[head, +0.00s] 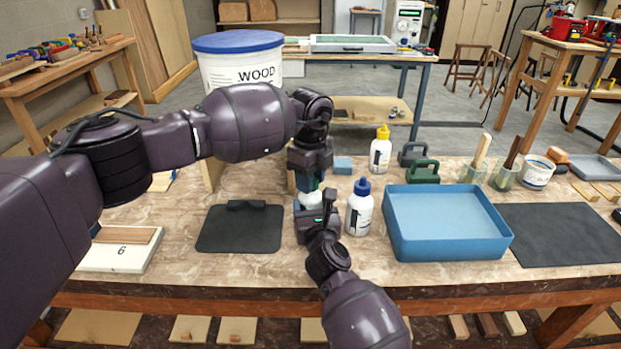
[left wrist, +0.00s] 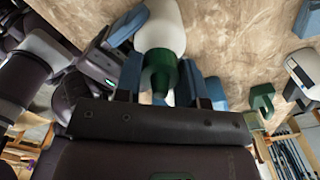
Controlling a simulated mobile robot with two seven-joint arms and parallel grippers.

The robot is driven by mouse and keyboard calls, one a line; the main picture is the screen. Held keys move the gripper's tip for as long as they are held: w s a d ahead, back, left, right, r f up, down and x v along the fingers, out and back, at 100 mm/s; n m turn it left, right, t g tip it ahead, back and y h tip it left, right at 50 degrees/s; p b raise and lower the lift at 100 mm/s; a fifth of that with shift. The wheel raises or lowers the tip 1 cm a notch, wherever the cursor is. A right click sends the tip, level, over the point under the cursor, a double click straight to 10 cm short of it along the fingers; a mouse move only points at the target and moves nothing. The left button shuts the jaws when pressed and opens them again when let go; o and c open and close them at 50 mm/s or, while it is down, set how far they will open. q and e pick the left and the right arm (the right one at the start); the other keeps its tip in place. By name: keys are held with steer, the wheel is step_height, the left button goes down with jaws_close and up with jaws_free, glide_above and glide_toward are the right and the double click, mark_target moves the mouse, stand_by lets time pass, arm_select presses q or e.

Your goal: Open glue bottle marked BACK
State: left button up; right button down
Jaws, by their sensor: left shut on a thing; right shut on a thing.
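A white glue bottle (head: 311,200) with a dark green cap stands at the middle of the bench, mostly hidden by my grippers. In the left wrist view the bottle (left wrist: 162,28) and its green cap (left wrist: 160,74) show more clearly. My left gripper (head: 309,182) comes down from above and is shut on the cap. My right gripper (head: 312,207) is shut on the bottle body from the near side. The cap appears to sit on the bottle's neck. No BACK marking is readable. A blue-capped bottle (head: 359,212) and a yellow-capped bottle (head: 380,152) stand to the right.
A blue tray (head: 445,250) lies right of the bottles. Green and dark clamps (head: 424,172) stand behind it. Dark mats lie left (head: 240,232) and right (head: 565,236). A large white bucket (head: 240,70) stands at the back left. A board marked 6 (head: 118,256) lies at left.

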arm_select(q)
steer(key=n, duration=0.3)
steer(key=o, duration=1)
